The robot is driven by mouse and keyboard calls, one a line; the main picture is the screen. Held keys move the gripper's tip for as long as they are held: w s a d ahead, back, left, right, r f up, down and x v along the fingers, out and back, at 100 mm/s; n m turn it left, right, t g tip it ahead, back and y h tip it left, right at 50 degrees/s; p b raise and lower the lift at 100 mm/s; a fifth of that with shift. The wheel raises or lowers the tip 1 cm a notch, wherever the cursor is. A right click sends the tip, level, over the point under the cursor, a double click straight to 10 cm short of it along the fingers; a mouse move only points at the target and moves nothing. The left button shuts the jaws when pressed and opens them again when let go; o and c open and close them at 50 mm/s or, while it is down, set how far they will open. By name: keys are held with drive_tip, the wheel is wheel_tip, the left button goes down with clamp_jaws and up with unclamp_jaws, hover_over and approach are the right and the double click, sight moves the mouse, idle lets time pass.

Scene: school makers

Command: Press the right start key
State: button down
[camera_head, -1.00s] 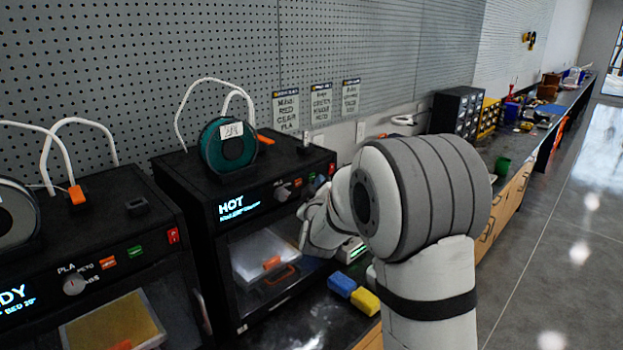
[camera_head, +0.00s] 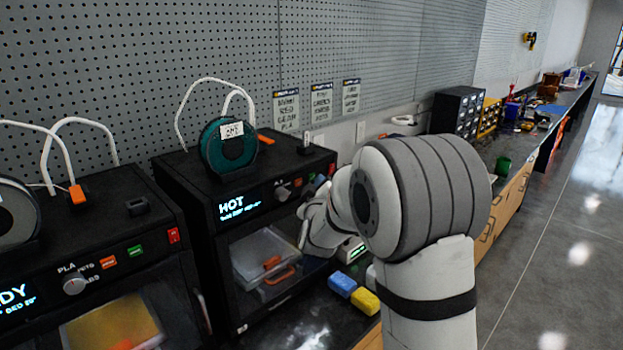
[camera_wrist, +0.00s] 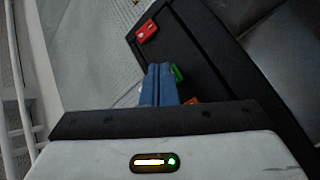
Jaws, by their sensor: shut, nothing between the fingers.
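The right printer (camera_head: 190,190) is a black box with a lit "HOT" display. Its front panel has a knob (camera_head: 282,194), an orange key (camera_head: 297,183) and a red switch (camera_wrist: 147,32). The green key (camera_wrist: 178,73) shows in the wrist view, right beside my fingertips. My gripper (camera_wrist: 159,68) is shut, with its two blue fingers together and nothing between them. The tips are at the panel by the green key; I cannot tell whether they touch it. In the head view my wrist hides part of the panel.
A left printer (camera_head: 90,220) with its own orange, green and red controls stands beside it. A teal spool (camera_head: 228,150) sits on top of the right printer. Blue (camera_head: 342,284) and yellow (camera_head: 364,301) blocks lie on the bench below my arm.

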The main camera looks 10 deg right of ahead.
drive_tip(key=shift+w+a, duration=0.25)
drive_tip(key=shift+w, duration=0.1)
drive_tip(key=shift+w, duration=0.15)
idle(0.4)
drive_tip(key=shift+b, duration=0.35)
drive_tip(key=shift+s+d+b, duration=0.3)
drive_tip(key=shift+s+b, duration=0.1)
drive_tip(key=shift+s, duration=0.15)
drive_tip(key=s+d+b, duration=0.1)
drive_tip(key=s+d, duration=0.1)
drive_tip(key=s, duration=0.1)
drive_tip(key=s+d+b, duration=0.1)
drive_tip(key=shift+s+d+b, duration=0.25)
drive_tip(key=shift+s+b, duration=0.1)
drive_tip(key=shift+s, duration=0.05)
idle(0.4)
